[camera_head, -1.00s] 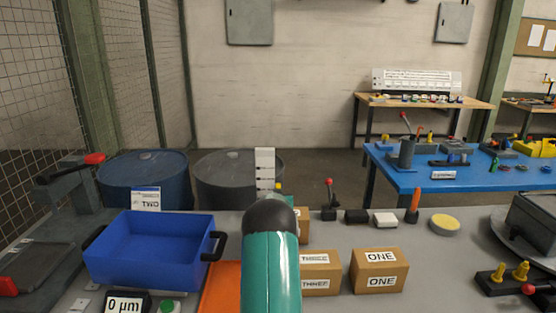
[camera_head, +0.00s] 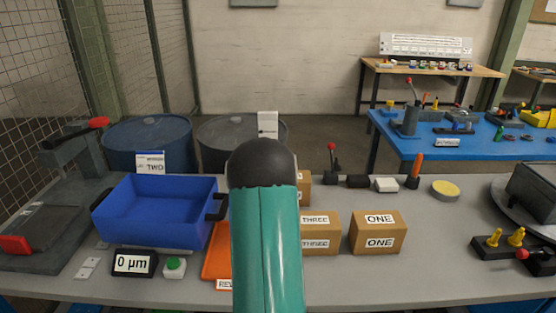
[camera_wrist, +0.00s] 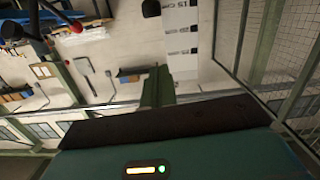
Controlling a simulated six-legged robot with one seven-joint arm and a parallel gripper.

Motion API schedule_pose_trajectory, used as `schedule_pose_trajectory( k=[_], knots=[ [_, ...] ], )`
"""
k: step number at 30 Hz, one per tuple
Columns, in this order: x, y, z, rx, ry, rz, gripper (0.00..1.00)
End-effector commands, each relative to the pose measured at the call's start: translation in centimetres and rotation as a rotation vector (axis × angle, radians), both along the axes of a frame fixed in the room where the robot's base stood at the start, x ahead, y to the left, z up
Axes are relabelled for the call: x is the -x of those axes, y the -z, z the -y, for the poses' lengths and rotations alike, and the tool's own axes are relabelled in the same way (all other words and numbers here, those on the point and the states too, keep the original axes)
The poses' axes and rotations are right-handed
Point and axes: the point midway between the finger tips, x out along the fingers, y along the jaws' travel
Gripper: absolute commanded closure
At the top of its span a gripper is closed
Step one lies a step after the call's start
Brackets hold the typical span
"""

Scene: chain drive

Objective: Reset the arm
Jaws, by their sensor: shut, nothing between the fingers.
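My arm shows in the head view as a teal link (camera_head: 266,250) with a dark rounded end (camera_head: 262,163). It rises from the bottom edge in front of the grey workbench (camera_head: 430,270). My gripper and its fingers do not show in the head view. The wrist view shows a teal surface (camera_wrist: 165,158) with a dark band and a small lit indicator, and no fingers that I can make out. The arm hides part of the orange tray (camera_head: 216,262) and part of the boxes behind it.
A blue bin (camera_head: 155,212) stands left of my arm, with a gauge display (camera_head: 133,263) in front. Boxes marked THREE (camera_head: 320,232) and ONE (camera_head: 378,232) stand to the right. A press with a red handle (camera_head: 97,123) is at far left. Bare benchtop lies front right.

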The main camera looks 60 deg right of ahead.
Motion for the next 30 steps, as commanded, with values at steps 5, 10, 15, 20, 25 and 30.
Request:
schedule_pose_trajectory(
  k=[5, 10, 15, 20, 25, 30],
  knots=[
    [0.2, 0.0, -0.4, 0.0, 0.0, 0.0, 1.0],
    [0.3, -0.1, -0.4, 0.0, 0.0, 0.0, 1.0],
    [-2.2, -1.7, -3.0, -0.036, -0.041, -0.007, 1.0],
    [-7.4, -5.0, -10.8, -0.137, -0.149, -0.043, 1.0],
    [-11.3, -8.0, -21.5, -0.259, -0.288, -0.113, 1.0],
    [-12.5, -10.0, -32.8, -0.366, -0.434, -0.208, 1.0]
  ],
)
